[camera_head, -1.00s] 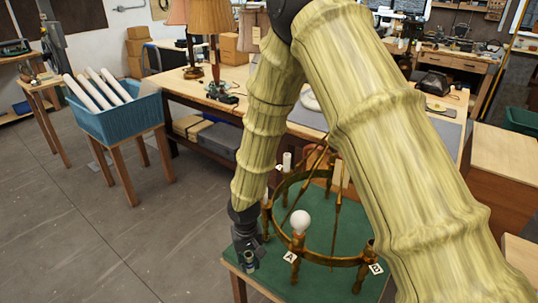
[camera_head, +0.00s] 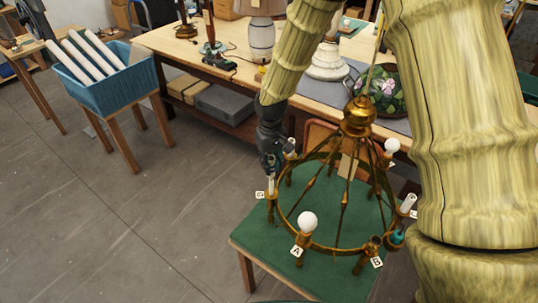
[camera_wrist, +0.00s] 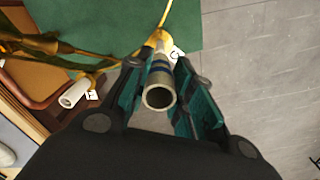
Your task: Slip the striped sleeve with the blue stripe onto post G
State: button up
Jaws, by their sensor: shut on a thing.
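My gripper (camera_head: 271,168) is shut on the striped sleeve (camera_wrist: 159,88), a pale tube with a dark blue band, at the left side of the brass chandelier (camera_head: 310,246). In the wrist view the sleeve's open end faces the camera, between the teal finger pads. Just beyond it are a yellow-brass arm and a white tag (camera_wrist: 178,52), which I take for post G's. In the head view the G tag (camera_head: 259,194) sits just below my gripper. The sleeve lines up closely with the post; whether it is around it or only above it I cannot tell.
Another white sleeve (camera_wrist: 75,93) stands on a neighbouring post. Post A holds a white bulb (camera_head: 307,221); post B (camera_head: 374,243) has an empty cup. The chandelier stands on a green-topped table (camera_head: 262,246). Open floor lies left.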

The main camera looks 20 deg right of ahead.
aim_at(272, 180)
jog(key=shift+s+f, duration=0.15)
jog(key=shift+f, duration=0.05)
jog(key=shift+f+b, duration=0.2)
jog(key=shift+b, duration=0.15)
jog(key=shift+f+b, duration=2.45)
jog(key=shift+f, duration=1.05)
jog(key=shift+f+b, duration=0.35)
jog(key=shift+f, duration=0.5)
jog(key=shift+f, duration=0.15)
jog(key=o, duration=0.8)
notch_tip(272, 180, up, 12)
